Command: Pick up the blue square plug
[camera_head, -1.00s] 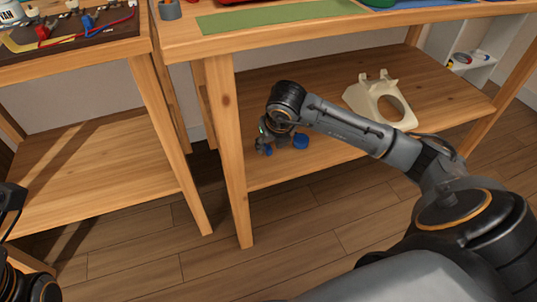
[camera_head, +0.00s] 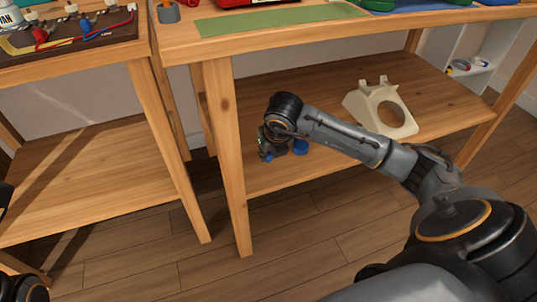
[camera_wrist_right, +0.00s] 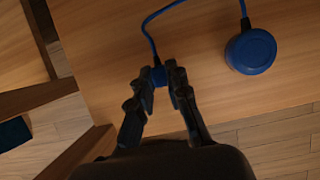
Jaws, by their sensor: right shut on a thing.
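The blue square plug (camera_wrist_right: 158,76) is between the fingertips of my right gripper (camera_wrist_right: 163,75) in the right wrist view, on the end of a thin blue cable. My right gripper is shut on it, just above the wooden lower shelf (camera_wrist_right: 200,95). In the head view my right gripper (camera_head: 268,154) is over the front left part of that shelf, with the plug mostly hidden. Dark parts of my left arm (camera_head: 20,289) show at the lower left edge; its fingers cannot be made out.
A round blue piece (camera_wrist_right: 250,51), with a blue cable, lies on the shelf close to the gripper. A cream phone shell (camera_head: 384,108) lies farther right. A table leg (camera_head: 232,170) stands just left of my right gripper. The tabletop (camera_head: 215,45) is above.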

